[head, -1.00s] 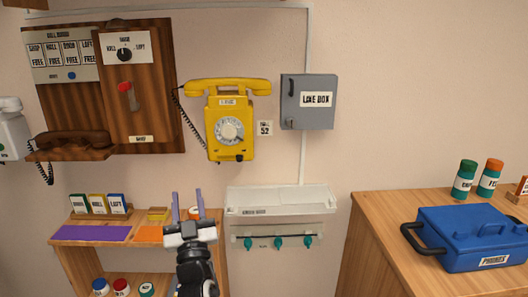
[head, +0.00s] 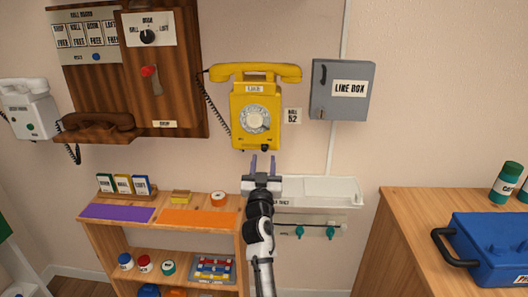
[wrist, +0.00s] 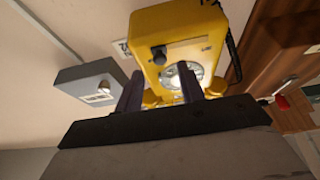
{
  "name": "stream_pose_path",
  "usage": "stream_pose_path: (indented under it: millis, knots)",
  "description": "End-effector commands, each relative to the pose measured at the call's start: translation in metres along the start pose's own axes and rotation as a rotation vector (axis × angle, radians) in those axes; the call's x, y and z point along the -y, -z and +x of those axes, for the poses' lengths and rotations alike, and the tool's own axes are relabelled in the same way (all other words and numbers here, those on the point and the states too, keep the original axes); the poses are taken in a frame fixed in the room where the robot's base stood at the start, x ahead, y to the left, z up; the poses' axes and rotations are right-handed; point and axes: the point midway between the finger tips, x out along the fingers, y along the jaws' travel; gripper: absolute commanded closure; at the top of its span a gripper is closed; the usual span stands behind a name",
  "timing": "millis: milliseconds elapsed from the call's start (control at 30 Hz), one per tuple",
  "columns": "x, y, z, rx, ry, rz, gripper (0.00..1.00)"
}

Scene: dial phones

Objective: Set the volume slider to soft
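The yellow dial phone (head: 240,102) hangs on the wall in the head view, its handset on top. A small black knob (head: 265,148) shows at its lower edge, right of centre; in the wrist view, which sees the phone upside down, the black knob (wrist: 158,54) stands out from the phone's face. I cannot read any soft or loud mark beside it. My gripper (head: 263,160) is just below the phone in the head view, fingers pointing up, apart and empty. In the wrist view the gripper's fingers (wrist: 161,90) frame part of the dial, and neither visibly touches the knob.
A grey line box (head: 330,100) is on the wall to the right. A wooden board (head: 190,75) with a red-tipped lever is to the left. A white wall shelf (head: 335,190) and a wooden shelf unit (head: 170,230) stand below; a blue case (head: 490,255) sits far right.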

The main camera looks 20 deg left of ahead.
Motion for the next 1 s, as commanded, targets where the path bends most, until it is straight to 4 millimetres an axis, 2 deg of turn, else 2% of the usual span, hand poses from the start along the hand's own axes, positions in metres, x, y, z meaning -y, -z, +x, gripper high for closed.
stream_pose_path:
  millis: [33, 200, 567, 600, 900, 1000]
  knots:
    - [0.001, 0.003, 0.01, -0.001, 0.001, -0.001, 0.61]
    - [0.001, 0.001, 0.028, -0.001, 0.001, 0.0, 0.61]
    - [0.001, 0.0, 0.033, -0.001, 0.001, 0.001, 0.61]
    - [0.001, 0.0, 0.033, -0.001, 0.001, 0.001, 0.63]
    - [0.001, 0.0, 0.033, -0.001, 0.001, 0.0, 1.0]
    - [0.001, 0.0, 0.033, -0.001, 0.001, 0.0, 1.0]
